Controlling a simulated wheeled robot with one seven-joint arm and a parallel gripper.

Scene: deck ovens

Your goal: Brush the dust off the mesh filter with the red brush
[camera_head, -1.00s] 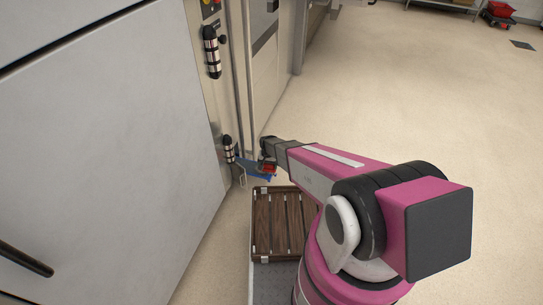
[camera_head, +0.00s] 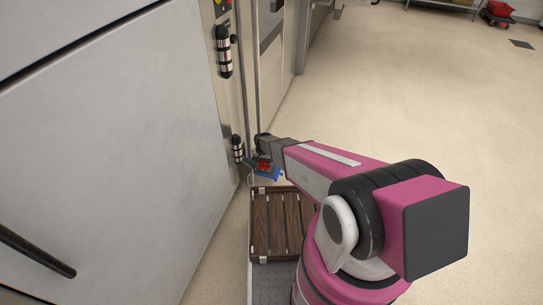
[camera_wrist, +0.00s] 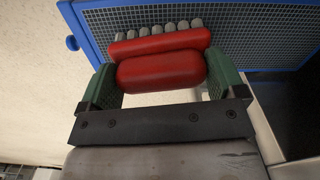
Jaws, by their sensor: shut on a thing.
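My gripper (camera_wrist: 161,84) is shut on the red brush (camera_wrist: 160,71), with a green finger pad at each end of its red body. The brush's grey bristle tufts (camera_wrist: 158,29) point away from my gripper, over the mesh filter (camera_wrist: 268,38). I cannot tell whether the bristles touch the mesh. The filter has a grey mesh and a blue frame, and the brush covers part of it. In the head view, my gripper (camera_head: 264,152) holds the brush (camera_head: 263,164) above the blue-framed filter (camera_head: 268,174), low beside the oven front. I cannot make out any dust.
A large pale oven panel (camera_head: 120,150) with a dark bar handle (camera_head: 35,250) fills the left. Black-and-silver handles (camera_head: 223,52) stand on the narrow panel beside it. A slatted wooden crate (camera_head: 262,258) stands below my arm. The floor at the right (camera_head: 430,110) is clear.

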